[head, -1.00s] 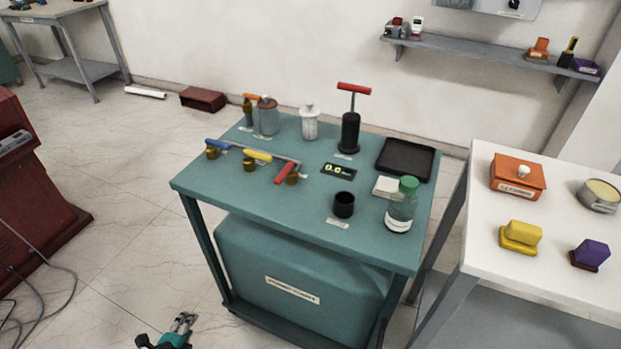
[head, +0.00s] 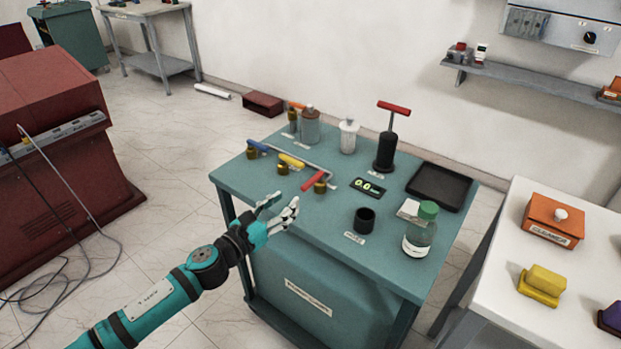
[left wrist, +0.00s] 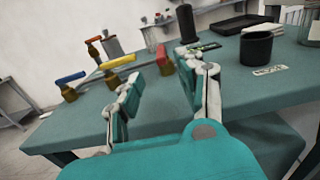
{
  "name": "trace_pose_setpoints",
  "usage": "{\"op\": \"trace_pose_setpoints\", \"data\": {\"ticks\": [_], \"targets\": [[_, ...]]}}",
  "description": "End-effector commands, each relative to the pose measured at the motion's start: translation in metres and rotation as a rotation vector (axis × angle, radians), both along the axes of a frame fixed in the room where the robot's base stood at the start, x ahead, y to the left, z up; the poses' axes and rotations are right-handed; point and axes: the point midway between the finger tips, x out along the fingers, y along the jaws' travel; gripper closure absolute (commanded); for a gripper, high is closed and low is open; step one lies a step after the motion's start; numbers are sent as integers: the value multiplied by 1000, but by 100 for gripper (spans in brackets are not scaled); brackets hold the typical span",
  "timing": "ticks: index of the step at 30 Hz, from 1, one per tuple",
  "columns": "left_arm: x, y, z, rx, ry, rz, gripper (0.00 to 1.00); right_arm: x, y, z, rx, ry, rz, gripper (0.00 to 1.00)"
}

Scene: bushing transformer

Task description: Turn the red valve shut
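The red valve handle (head: 312,181) sits beside its brass body (head: 320,188) on the teal table (head: 340,215), at the right end of a row of valves. Its handle slants across the grey pipe's line. My left gripper (head: 283,204) is open and empty over the table's near left edge, short of the red valve. It also shows in the left wrist view (left wrist: 160,84), fingers spread apart. My right gripper is not in view.
Yellow (head: 291,160) and blue (head: 257,146) valve handles are to the left of the red one. A display reading 0.0 (head: 368,187), a black cup (head: 365,220), a hand pump (head: 386,150) and a green-capped bottle (head: 420,230) stand to the right. The table's near left part is clear.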

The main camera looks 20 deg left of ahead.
Motion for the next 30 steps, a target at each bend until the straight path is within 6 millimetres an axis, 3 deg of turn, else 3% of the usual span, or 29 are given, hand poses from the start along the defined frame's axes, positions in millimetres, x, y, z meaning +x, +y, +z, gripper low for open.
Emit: {"op": "trace_pose_setpoints", "data": {"ticks": [9, 15, 28, 30], "targets": [[65, -24, 2, -4, -1, 1, 62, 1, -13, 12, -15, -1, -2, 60], [90, -33, 0, -3, 1, 1, 62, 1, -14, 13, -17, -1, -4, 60], [99, -36, -1, -2, 2, 0, 62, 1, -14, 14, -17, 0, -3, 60], [99, -36, -1, -2, 2, 0, 71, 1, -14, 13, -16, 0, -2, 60]]}}
